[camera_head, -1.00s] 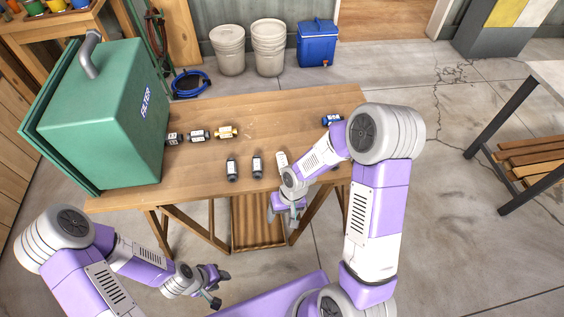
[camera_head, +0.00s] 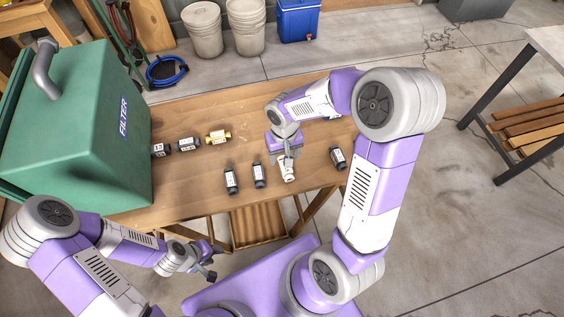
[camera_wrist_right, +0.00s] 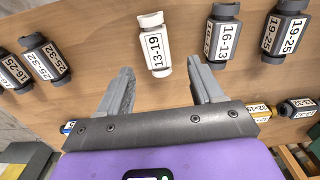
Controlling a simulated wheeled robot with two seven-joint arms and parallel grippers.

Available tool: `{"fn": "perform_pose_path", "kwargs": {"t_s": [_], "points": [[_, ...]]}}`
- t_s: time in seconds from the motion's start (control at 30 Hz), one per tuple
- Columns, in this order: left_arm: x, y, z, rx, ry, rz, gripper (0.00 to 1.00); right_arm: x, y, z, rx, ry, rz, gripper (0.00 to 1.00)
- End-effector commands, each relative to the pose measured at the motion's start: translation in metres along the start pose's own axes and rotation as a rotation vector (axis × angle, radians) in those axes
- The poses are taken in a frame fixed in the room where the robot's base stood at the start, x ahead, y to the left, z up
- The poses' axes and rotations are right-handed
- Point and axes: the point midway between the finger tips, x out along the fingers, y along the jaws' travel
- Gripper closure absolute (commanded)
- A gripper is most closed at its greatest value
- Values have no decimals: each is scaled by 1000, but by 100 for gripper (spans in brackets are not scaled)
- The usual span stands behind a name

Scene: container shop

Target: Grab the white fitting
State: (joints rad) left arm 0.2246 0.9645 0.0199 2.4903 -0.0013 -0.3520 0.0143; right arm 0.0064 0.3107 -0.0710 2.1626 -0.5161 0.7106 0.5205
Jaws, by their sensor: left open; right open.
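The white fitting (camera_head: 287,171) lies on the wooden table near its front edge, in a row with dark fittings. In the right wrist view the white fitting (camera_wrist_right: 154,45), labelled 13-19, lies just beyond the fingertips, in line with the gap between them. My right gripper (camera_head: 286,152) is over the table behind the white fitting; in the wrist view its two fingers (camera_wrist_right: 162,80) are spread and empty. My left gripper (camera_head: 209,262) is open and empty in front of the table, low at the left.
Dark fittings (camera_head: 231,181), (camera_head: 259,176) lie left of the white one, another (camera_head: 338,158) to its right. A yellow fitting (camera_head: 218,137) and dark ones lie further back left. A green filter box (camera_head: 85,130) stands at the table's left end.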

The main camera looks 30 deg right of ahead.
Motion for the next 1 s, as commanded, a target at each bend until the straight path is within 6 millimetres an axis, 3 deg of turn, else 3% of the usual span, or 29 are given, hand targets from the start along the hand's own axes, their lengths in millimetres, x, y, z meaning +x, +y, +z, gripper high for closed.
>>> {"fn": "perform_pose_path", "kwargs": {"t_s": [0.33, 0.67, 1.0], "points": [[19, -7, -1, 0, 0, 0, 57, 50, 3, 6, 1, -2, 0, 34], [20, -8, -1, 0, 0, 0, 57, 57, 2, 6, 0, 0, 0, 34], [20, -8, -1, 0, 0, 0, 57, 57, 2, 6, 0, 0, 0, 83]]}}
